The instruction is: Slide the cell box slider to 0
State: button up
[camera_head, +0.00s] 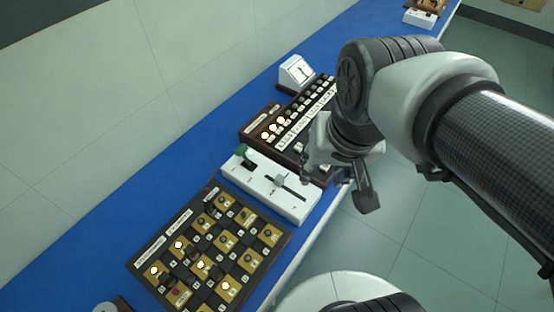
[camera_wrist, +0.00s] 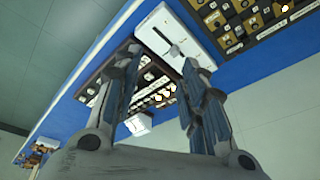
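The cell box is a white box (camera_head: 266,193) on the blue bench, with a green knob (camera_head: 242,154) at its upper left and a grey slider knob (camera_head: 280,180) in a dark slot. The slider knob sits near the left end of the slot in the head view. The scale marks are too small to read. The white box (camera_wrist: 158,32) also shows at the top of the wrist view, beyond the fingertips. My gripper (camera_head: 343,182) hangs right of the box, apart from it. In the wrist view its two fingers (camera_wrist: 162,70) are spread with nothing between them.
A checkered panel (camera_head: 215,245) with lit lamps lies left of the box. A dark panel (camera_head: 262,122) with switches and lamps stands beyond it, partly behind my arm. A small white meter (camera_head: 296,72) stands farther back. The blue bench (camera_head: 150,192) is bare along the wall.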

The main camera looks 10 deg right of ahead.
jog(key=w+a+f+m+g+p, duration=0.1)
jog(key=w+a+f+m+g, duration=0.15)
jog(key=w, duration=0.75)
jog(key=m, duration=0.4)
send_over(280, 178)
notch_tip(280, 178, down, 6)
jog(key=f, duration=0.1)
jog(key=shift+g, duration=0.45)
notch_tip(280, 178, down, 17)
jog(key=b, duration=0.4)
jog(key=shift+w+a+b, duration=0.1)
jog(key=shift+b, duration=0.25)
jog(key=shift+c, duration=0.2)
grip_shut()
